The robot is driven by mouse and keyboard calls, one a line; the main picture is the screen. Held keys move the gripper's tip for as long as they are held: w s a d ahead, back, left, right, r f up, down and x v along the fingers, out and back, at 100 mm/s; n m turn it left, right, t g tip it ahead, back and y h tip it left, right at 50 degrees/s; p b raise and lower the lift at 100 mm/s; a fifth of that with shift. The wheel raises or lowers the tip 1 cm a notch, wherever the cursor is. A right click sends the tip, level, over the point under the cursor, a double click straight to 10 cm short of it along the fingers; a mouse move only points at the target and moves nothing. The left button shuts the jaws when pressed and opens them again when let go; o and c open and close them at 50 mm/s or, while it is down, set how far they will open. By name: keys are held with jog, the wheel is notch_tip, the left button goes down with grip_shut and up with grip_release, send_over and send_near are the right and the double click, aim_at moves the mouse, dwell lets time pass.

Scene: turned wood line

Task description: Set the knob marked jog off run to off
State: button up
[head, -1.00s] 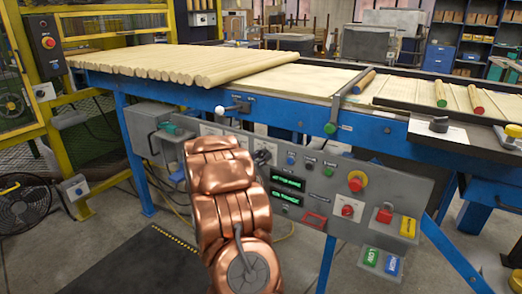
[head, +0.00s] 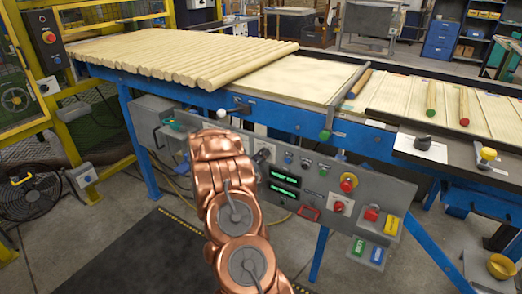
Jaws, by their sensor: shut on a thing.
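The grey control panel (head: 320,185) hangs under the blue table rail in the head view. A dark selector knob (head: 262,156) on a pale plate shows at its upper left, just right of my copper arm. A red knob (head: 338,207) on a white plate sits lower on the panel. A black knob (head: 422,142) on a white plate is up on the table's right side. Lettering is too small to read, so I cannot tell which knob is marked jog off run. My arm covers the panel's left part, and my gripper is hidden behind it.
A yellow-ringed red button (head: 348,182), a red block button (head: 371,214) and green displays (head: 285,178) are on the panel. Wooden rods (head: 190,60) lie on the table above. A dark mat (head: 150,245) covers the floor at lower left.

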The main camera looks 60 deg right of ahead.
jog(key=shift+n+p, duration=0.4)
jog(key=o, duration=1.1)
jog(key=shift+o, duration=0.2)
jog(key=shift+a, duration=0.1)
jog(key=a, duration=1.1)
jog(key=shift+s+a, duration=0.3)
jog(key=shift+a, duration=0.05)
